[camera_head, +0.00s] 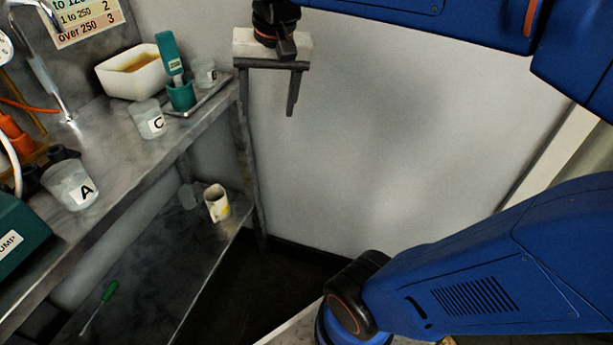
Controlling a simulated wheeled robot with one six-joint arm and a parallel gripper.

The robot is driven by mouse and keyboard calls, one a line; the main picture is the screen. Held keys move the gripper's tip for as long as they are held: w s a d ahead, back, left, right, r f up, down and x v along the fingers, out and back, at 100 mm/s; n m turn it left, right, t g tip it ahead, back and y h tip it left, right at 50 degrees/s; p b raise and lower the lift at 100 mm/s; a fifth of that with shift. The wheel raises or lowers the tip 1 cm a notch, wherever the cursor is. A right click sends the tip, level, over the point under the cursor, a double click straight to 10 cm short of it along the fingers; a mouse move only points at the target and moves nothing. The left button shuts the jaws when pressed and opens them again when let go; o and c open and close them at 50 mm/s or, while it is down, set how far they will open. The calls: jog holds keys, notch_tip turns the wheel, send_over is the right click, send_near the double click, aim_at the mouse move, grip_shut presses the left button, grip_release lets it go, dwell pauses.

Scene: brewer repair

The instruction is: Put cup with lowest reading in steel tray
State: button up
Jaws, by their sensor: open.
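A clear cup labelled A (66,186) stands on the steel bench at the left. A clear cup labelled C (149,122) stands farther back, near the bench's front edge. A third clear cup (204,74), its label too small to read, stands at the far end by a flat steel tray (208,97); I cannot tell if it is on the tray. A teal handheld meter (169,55) stands in a teal holder (181,97) at the tray. Its display is unreadable. My gripper (268,98) is open and empty, beyond the bench's far right corner, pointing down.
A white tub (131,72) of amber liquid stands at the back. A teal pump box (18,232) is at the left edge. A wall chart (88,20) is partly visible.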

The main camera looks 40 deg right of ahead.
jog(key=s+d+f+n+t, duration=0.1)
jog(key=s+f+n, duration=0.4)
jog(key=s+f, duration=0.6)
notch_tip(320, 180, down, 3)
jog(key=shift+s+d+r+t, duration=0.15)
jog(key=shift+d+r+t, duration=0.1)
jog(key=shift+t, duration=0.15)
dwell(0.3)
